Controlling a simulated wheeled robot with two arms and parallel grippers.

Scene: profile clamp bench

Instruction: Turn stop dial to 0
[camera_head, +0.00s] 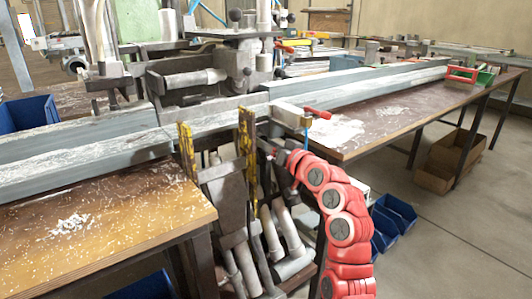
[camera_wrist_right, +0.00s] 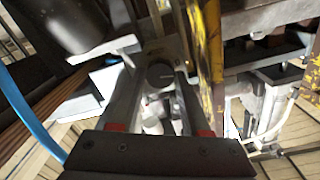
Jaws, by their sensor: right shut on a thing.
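The stop dial (camera_wrist_right: 160,75) is a small round grey knob with a pale line on its face. In the right wrist view it sits between the two fingers of my right gripper (camera_wrist_right: 159,68), which is shut on it. I cannot read any numbers on the dial. In the head view my red right arm rises from the bottom, and the right gripper (camera_head: 273,150) reaches in beside the yellow-edged clamp uprights (camera_head: 247,140). The dial cannot be made out there. My left gripper is not in view.
Long grey profiles (camera_head: 95,158) run across the clamp machine and both wooden benches. A red-handled stop (camera_head: 317,113) sits above my right gripper. A blue hose (camera_wrist_right: 28,115) passes left of the gripper. Blue bins (camera_head: 396,212) stand on the floor; open floor lies at right.

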